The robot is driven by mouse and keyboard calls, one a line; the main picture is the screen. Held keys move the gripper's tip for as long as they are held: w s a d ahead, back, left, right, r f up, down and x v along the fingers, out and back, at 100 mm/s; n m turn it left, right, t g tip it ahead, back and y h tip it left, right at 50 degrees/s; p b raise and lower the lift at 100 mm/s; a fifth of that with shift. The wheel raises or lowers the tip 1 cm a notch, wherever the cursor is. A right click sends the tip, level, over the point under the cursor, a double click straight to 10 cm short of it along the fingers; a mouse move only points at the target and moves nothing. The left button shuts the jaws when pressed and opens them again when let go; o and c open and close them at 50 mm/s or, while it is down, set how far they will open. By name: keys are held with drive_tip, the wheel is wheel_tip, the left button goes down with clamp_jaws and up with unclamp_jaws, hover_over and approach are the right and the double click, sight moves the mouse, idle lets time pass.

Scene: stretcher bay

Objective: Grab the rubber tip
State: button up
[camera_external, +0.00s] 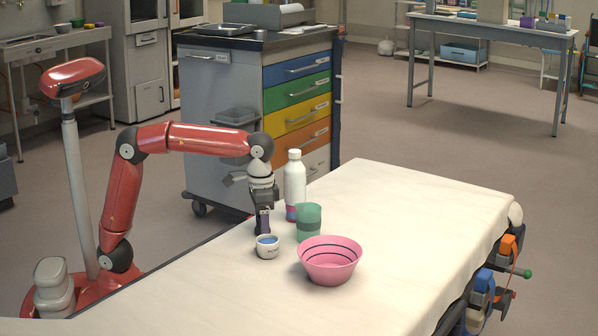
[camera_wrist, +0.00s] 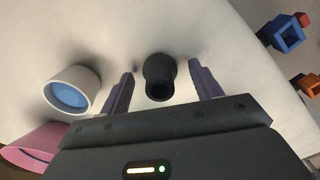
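The rubber tip (camera_wrist: 160,78) is a small black cylinder with a dark open end, on the white sheet in the wrist view. My gripper (camera_wrist: 161,69) is open, with one purple-grey finger on each side of the tip. A gap shows between the tip and each finger. In the external view my gripper (camera_external: 263,222) points down low over the stretcher sheet, just behind a small white cup. I cannot make out the rubber tip there; the gripper or the cup seems to hide it.
The white cup (camera_external: 268,251) with a blue inside is close beside my gripper. A green cup (camera_external: 309,222), a white bottle (camera_external: 295,180) and a pink bowl (camera_external: 330,265) stand to the right. The sheet (camera_external: 430,205) is clear farther right. A drawer cart (camera_external: 225,95) stands behind.

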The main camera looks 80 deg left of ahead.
drive_tip(key=c, duration=1)
drive_tip(key=shift+o, duration=0.2)
